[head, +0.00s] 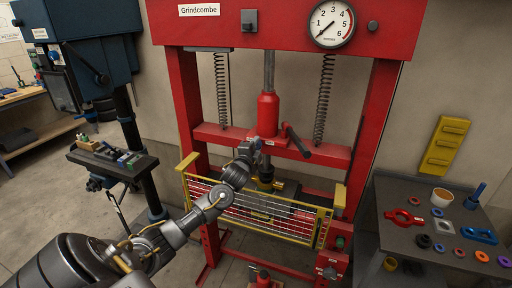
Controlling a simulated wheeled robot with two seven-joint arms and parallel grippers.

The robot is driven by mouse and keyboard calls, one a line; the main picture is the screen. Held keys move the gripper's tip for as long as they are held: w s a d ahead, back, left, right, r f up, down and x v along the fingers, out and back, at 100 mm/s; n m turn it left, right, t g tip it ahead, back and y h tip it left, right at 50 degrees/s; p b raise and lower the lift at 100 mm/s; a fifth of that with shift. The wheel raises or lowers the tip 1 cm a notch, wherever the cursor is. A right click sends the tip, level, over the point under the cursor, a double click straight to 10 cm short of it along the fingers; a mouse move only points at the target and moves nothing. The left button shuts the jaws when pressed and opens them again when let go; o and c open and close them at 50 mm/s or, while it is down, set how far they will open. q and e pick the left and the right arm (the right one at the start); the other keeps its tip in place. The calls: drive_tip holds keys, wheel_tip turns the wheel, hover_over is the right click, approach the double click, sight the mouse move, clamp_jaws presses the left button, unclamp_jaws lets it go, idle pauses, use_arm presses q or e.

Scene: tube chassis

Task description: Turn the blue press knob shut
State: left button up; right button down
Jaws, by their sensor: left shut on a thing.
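The red press (186,100) stands in the middle, with a red jack cylinder (268,112) on its crossbeam. My left arm reaches in from the lower left over the yellow guard. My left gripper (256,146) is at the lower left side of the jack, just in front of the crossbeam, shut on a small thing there. No blue of the press knob shows; the knob appears to be hidden by the fingers, and its turn cannot be read. A dark lever (297,140) sticks out at the jack's right. My right gripper is not in view.
A yellow mesh guard (250,217) stands below my forearm. A round gauge (332,24) is at the press's top, its needle toward the low end. A dark bench (385,232) with loose parts stands at right; a blue drill press (95,50) at left.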

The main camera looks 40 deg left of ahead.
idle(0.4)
use_arm(q)
drive_tip(key=o, duration=1)
drive_tip(key=shift+c, duration=0.2)
drive_tip(key=b+v, duration=0.3)
drive_tip(key=v, duration=0.7)
drive_tip(key=shift+s+d+b, duration=0.15)
drive_tip(key=shift+s+b, duration=0.15)
drive_tip(key=shift+s, duration=0.1)
